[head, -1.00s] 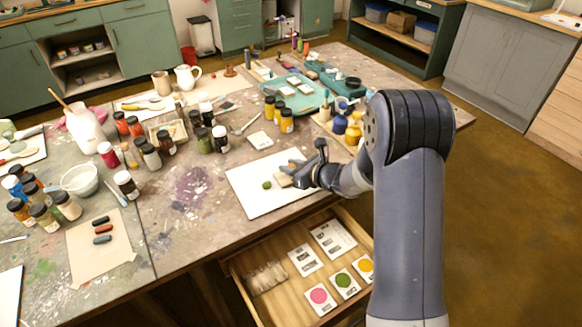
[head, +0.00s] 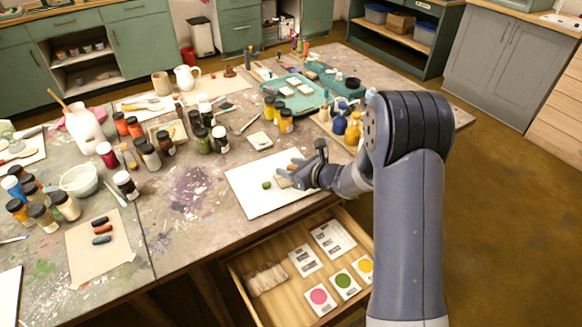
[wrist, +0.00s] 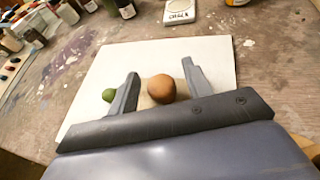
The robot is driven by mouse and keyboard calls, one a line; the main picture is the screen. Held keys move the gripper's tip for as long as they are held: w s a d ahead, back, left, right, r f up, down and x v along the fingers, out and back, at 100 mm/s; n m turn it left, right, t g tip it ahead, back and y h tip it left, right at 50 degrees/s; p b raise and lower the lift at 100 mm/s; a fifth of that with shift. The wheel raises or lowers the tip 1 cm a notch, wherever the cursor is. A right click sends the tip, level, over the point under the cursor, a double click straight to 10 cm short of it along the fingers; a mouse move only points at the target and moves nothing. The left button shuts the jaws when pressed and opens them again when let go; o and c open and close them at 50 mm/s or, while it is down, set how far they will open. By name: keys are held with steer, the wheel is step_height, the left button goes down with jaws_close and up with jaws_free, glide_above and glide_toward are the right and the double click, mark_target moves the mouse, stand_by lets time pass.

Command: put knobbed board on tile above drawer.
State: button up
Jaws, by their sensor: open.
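The white tile (head: 258,203) lies on the table above the open drawer; it fills much of the wrist view (wrist: 112,66). The knobbed board (head: 283,183) is over the tile. In the wrist view its round orange-brown knob (wrist: 161,88) shows between my fingers, with a little of its pale base behind; my gripper hides the rest. My gripper (wrist: 161,72) is open, with one finger on each side of the knob and a gap on the right. In the head view my gripper (head: 293,173) is low over the tile. I cannot tell whether the base rests flat.
A small green lump (head: 267,185) lies on the tile, close outside my left finger in the wrist view (wrist: 109,95). A chalk-labelled white block (head: 260,140) sits behind the tile. The drawer (head: 290,300) holds colour cards. Paint bottles crowd the table's left and back.

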steer(key=v, duration=1.2)
steer(key=shift+r, duration=0.1)
steer(key=shift+o, duration=0.3)
